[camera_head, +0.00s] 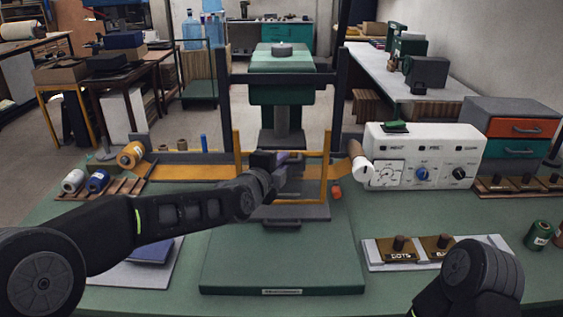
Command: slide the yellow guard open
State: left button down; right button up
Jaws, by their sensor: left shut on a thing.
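The yellow guard (326,165) is an upright yellow frame with a see-through panel, standing across the press at the middle of the green bench. My left arm reaches in from the left, and my left gripper (292,160) is at the guard's upper bar, shut on the guard. The gripper's own body hides part of the bar, so the exact contact is hard to see. A grey plate with a dark handle (282,223) lies low in front of the guard. Only a link of my right arm shows at the bottom right; its gripper is out of view.
A white control box (425,154) with knobs stands right of the guard, with a white-ended roll (360,168) between them. Stamp blocks (418,247) lie at front right. Thread spools (97,181) sit at left. The green front plate (283,262) is clear.

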dwell(0.7)
pick_arm(q)
notch_tip(320, 180, up, 16)
jog(key=p, duration=0.9)
jog(key=shift+f, duration=0.1)
jog(key=c, duration=1.5)
grip_release()
jog(key=shift+f, duration=0.15)
jog(key=shift+o, duration=0.2)
